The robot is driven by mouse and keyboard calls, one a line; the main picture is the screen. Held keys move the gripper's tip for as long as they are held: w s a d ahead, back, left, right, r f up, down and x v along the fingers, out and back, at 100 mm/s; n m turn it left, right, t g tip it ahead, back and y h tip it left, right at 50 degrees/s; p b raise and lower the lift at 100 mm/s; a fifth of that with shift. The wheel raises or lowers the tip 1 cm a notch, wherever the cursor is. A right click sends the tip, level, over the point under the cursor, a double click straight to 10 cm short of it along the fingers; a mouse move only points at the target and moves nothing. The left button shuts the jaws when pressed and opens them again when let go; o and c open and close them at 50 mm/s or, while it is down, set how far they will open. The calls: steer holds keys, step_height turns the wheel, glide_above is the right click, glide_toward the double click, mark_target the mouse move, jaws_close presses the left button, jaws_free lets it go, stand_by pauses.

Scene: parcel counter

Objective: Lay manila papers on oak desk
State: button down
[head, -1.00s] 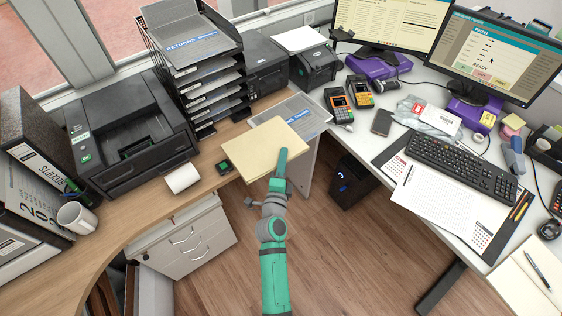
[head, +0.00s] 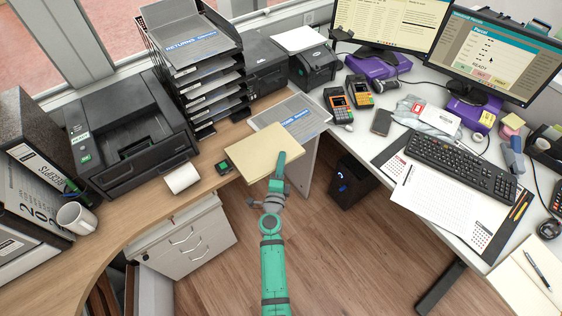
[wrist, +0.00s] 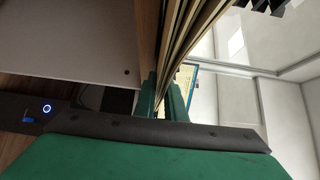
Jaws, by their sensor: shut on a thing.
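The manila papers (head: 262,150) are a flat, pale tan stack in the middle of the head view, over the front edge of the oak desk (head: 125,222). My gripper (head: 279,168) is shut on their near right side. In the wrist view the papers (wrist: 186,45) show edge-on as thin layers running up from between my green fingers (wrist: 167,104). The papers hide part of the desk beneath. I cannot tell whether they touch the desktop.
A grey folder with a blue label (head: 298,116) lies just behind the papers. The printer (head: 125,130) and tray rack (head: 205,80) stand behind. Bare wood lies at front left.

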steer(key=shift+f, duration=0.25)
steer(key=c, duration=1.8)
jaws_free()
steer(key=shift+a, duration=0.1)
steer(key=shift+s, duration=0.45)
steer(key=s+r+n+y, duration=0.15)
steer(key=s+n, duration=0.65)
steer(key=s, duration=2.2)
steer(key=s+r+n, duration=0.3)
steer(key=s+n, duration=0.1)
steer(key=s, duration=0.1)
steer(key=s+r+n+g, duration=0.1)
steer(key=s+r+n, duration=0.2)
steer(key=s, duration=0.3)
steer(key=s+r+n+g+y, duration=0.1)
steer(key=s+r+n, duration=0.2)
steer(key=s, duration=0.3)
steer(key=shift+r+n, duration=0.3)
steer(key=shift+n, duration=0.5)
